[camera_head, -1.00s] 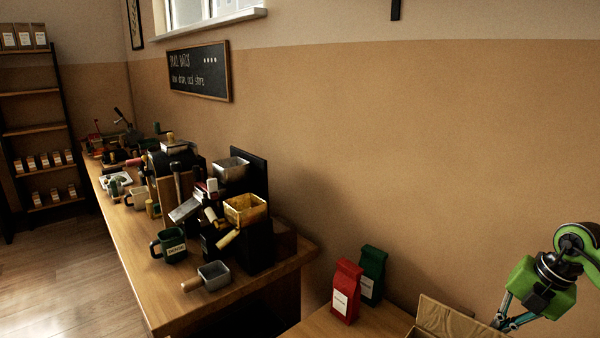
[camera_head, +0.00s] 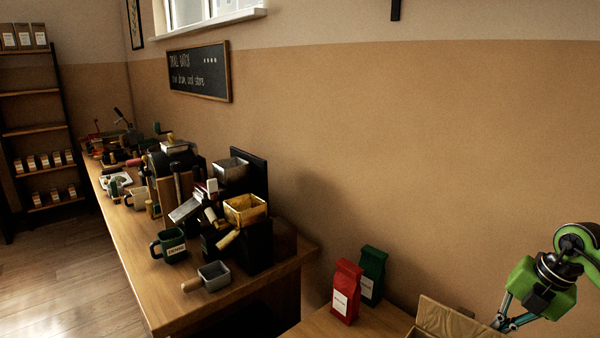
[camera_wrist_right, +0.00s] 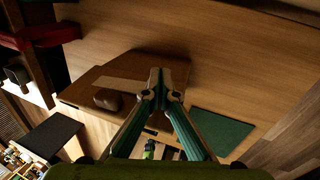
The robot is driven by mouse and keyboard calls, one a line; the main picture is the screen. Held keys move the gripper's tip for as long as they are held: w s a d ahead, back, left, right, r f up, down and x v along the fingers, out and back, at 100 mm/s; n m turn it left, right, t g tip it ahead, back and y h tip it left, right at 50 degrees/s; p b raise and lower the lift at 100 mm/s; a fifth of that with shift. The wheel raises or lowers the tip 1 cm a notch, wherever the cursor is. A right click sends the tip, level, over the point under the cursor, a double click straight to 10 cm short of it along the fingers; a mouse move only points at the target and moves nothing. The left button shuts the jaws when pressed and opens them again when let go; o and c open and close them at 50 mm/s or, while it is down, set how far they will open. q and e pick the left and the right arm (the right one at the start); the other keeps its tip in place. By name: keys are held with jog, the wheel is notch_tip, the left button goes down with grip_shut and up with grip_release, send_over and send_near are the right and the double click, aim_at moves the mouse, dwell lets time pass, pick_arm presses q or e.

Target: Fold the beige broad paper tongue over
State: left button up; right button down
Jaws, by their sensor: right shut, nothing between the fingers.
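In the right wrist view a flat, pale beige strip (camera_wrist_right: 110,84), which looks like the paper tongue, lies across a brown box (camera_wrist_right: 82,88). It runs from the left toward my fingers, and its end near them is hard to make out. My right gripper (camera_wrist_right: 160,78) is shut and empty, its fingertips by the right end of the strip. I cannot tell whether they touch it. In the head view my right gripper (camera_head: 498,324) is low at the right, beside the tan box (camera_head: 450,320), whose inside is cut off by the frame edge. My left gripper is out of view.
A red bag (camera_head: 345,290) and a green bag (camera_head: 372,274) stand left of the box. A dark green mat (camera_wrist_right: 222,130) lies right of my fingers in the wrist view. A long counter (camera_head: 135,270) with mugs and machines stands at the left.

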aim_at(496, 336)
jog(key=shift+s+a+r, duration=0.3)
jog(key=shift+r, duration=0.05)
dwell(0.3)
jog(key=shift+s+a+r+p, duration=0.2)
jog(key=shift+s+a+p, duration=0.15)
jog(key=shift+s+a, duration=0.15)
jog(key=shift+s, duration=0.1)
jog(key=shift+s+a+r, duration=0.1)
jog(key=shift+s+a, duration=0.3)
jog(key=shift+a, duration=0.05)
dwell(0.4)
